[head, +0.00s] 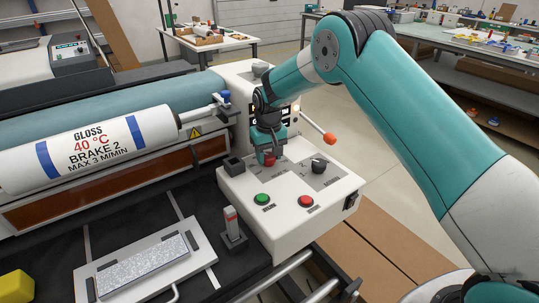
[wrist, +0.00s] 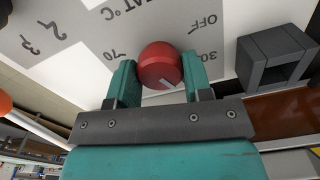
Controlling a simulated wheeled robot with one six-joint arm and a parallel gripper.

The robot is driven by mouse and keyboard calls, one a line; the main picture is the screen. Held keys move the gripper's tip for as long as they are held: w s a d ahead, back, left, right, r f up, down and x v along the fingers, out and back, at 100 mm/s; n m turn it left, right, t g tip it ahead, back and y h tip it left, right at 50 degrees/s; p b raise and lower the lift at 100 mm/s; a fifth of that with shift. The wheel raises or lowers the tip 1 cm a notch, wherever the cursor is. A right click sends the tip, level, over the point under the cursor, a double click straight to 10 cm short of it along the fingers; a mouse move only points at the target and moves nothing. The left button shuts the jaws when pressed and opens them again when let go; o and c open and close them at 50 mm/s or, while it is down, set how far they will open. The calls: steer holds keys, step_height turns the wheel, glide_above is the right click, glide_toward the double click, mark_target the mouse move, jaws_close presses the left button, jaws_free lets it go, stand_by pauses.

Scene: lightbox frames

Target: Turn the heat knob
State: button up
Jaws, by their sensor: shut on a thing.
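The red heat knob (wrist: 160,62) stands on the white control panel (head: 287,224), beside the printed marks "°C", OFF, 30 and 70. My gripper (wrist: 158,78) is shut on it, one teal finger on each side. A short white line shows on the knob's side facing my palm; I cannot tell exactly which mark it points at. In the head view my gripper (head: 268,153) reaches down onto the knob from above, and only a little red shows. A white roll (head: 90,150) at left reads "GLOSS, 40 °C, BRAKE 2, MAX 3 M/MIN".
On the panel are a black knob (head: 319,166), a green button (head: 262,199), a red button (head: 306,201) and a dark square holder (head: 233,165). An orange-tipped lever (head: 329,138) stands behind. A plate (head: 145,266) lies at front left.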

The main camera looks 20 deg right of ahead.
mark_target(269, 155)
steer(key=shift+w+r, duration=0.1)
steer(key=o, duration=0.9)
steer(key=shift+r+b, duration=1.45)
steer(key=shift+r, duration=7.25)
